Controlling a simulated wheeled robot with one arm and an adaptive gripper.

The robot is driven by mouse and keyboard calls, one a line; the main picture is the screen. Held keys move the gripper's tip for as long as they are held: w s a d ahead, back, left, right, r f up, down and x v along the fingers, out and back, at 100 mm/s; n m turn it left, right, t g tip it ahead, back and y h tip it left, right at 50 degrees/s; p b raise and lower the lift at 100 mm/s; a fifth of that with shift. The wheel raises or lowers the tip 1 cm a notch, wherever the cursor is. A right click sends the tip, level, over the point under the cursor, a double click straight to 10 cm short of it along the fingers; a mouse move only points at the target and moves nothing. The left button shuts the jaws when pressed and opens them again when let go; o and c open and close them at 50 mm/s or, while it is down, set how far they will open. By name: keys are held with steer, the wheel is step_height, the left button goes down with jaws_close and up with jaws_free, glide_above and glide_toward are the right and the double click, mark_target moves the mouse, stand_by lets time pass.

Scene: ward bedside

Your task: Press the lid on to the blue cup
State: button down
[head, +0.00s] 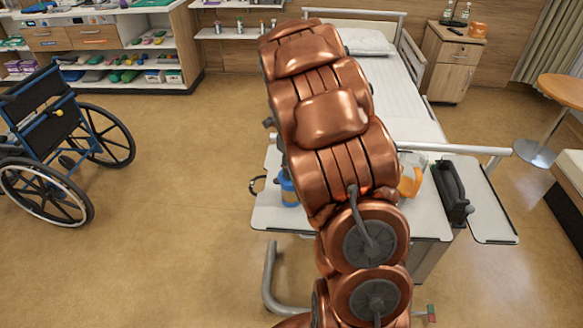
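A blue cup (289,190) stands on the overbed table (268,217), at the left edge of my copper arm, which hides part of it. A small dark ring-like thing (257,184) shows at the table's left edge, left of the cup; I cannot tell what it is. I cannot make out a lid, or whether one sits on the cup, because my arm covers the middle of the table. My gripper does not show.
A clear jug with orange contents (411,182) and a black open-topped holder (452,192) stand right of my arm. The bed (395,85) lies behind. A wheelchair (50,145) stands at left. Floor between wheelchair and table is clear.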

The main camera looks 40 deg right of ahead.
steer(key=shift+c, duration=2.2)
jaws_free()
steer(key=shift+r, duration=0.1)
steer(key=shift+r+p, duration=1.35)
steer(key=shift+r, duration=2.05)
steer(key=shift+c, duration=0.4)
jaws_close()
